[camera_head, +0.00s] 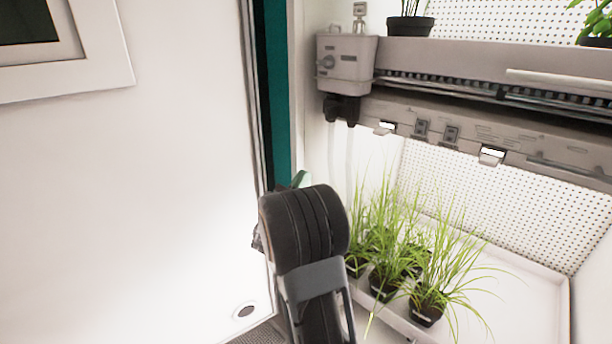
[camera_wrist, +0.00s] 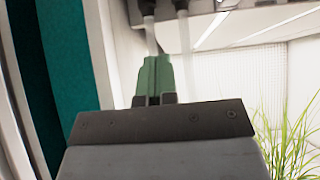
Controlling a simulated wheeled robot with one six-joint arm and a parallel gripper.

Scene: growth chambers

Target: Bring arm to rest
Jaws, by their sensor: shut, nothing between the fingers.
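My arm shows at the lower middle of the head view, raised in front of the open growth chamber's left edge. In the wrist view my gripper (camera_wrist: 154,78) has its two green fingers together, with nothing between them. In the head view only a small green bit of the gripper (camera_head: 299,179) shows behind the arm; the rest is hidden. The gripper is beside the teal door edge (camera_head: 275,100), left of the potted grasses (camera_head: 425,314). I cannot tell whether it touches anything.
Several grass pots stand on a white tray (camera_head: 530,300) on the lower shelf, right of my arm. A grey box (camera_head: 345,62) hangs at the upper left of the chamber. An upper shelf (camera_head: 480,60) holds more plants. A white panel (camera_head: 130,200) fills the left.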

